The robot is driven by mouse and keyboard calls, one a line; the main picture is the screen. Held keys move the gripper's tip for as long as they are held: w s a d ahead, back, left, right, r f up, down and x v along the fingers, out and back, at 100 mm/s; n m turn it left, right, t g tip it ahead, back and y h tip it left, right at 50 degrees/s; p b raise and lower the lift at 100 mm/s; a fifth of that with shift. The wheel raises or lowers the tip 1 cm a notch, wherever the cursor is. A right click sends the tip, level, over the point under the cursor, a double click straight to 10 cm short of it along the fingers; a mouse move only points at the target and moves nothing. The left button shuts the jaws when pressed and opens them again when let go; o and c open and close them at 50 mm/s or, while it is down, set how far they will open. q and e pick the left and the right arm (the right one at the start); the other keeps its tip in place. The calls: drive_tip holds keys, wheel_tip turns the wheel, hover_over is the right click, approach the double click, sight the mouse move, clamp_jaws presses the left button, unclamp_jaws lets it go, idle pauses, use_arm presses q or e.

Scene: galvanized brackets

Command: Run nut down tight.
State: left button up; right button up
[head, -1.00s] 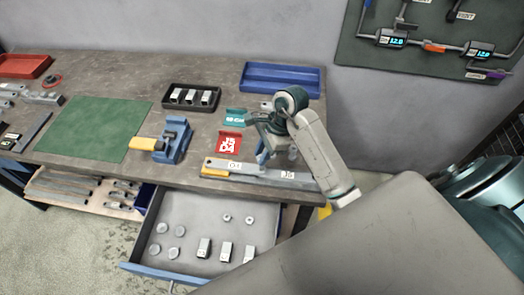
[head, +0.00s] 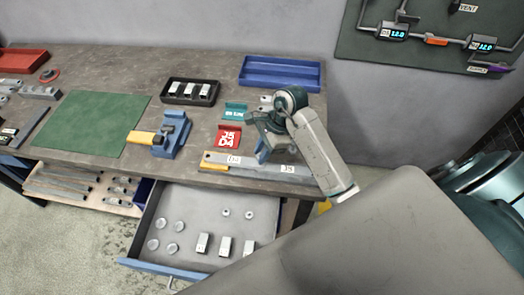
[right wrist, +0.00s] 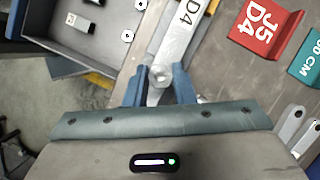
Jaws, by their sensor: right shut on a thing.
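My right gripper (head: 263,158) is at the front right of the bench, pointing down. In the right wrist view its blue fingers (right wrist: 158,90) are shut on the end of a flat grey metal tool (right wrist: 176,38) labelled D4. That end is rounded, with a dimple or hole. The grey tool also shows in the head view (head: 222,159), along the bench's front edge. Two small ring-shaped pieces, perhaps nuts (head: 226,212), lie in the open drawer; they also show in the right wrist view (right wrist: 127,35). No nut shows at the fingers. My left gripper is out of view.
The open drawer (head: 190,259) also holds round discs and metal blocks. A red block (head: 228,139) marked J5 D4 and a teal block (head: 236,112) stand beside the gripper. A blue fixture with a yellow handle (head: 172,138) stands further left. The green mat (head: 95,125) is bare.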

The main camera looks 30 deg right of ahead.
idle(0.5)
drive_tip(key=shift+f+b, duration=1)
drive_tip(key=shift+b, duration=0.2)
idle(0.3)
drive_tip(key=m+t, duration=0.1)
drive_tip(key=m, duration=0.2)
drive_tip(key=m+t, duration=0.1)
drive_tip(key=m, duration=0.2)
drive_tip(key=shift+s+h, duration=0.1)
drive_tip(key=shift+h, duration=0.3)
drive_tip(key=m+t+h, duration=0.1)
drive_tip(key=m, duration=0.4)
drive_tip(key=shift+a+r, duration=0.1)
drive_tip(key=b, duration=0.4)
drive_tip(key=shift+f+m+t+h+b, duration=0.3)
drive_tip(key=shift+m+h, duration=0.1)
drive_tip(key=shift+r, duration=0.3)
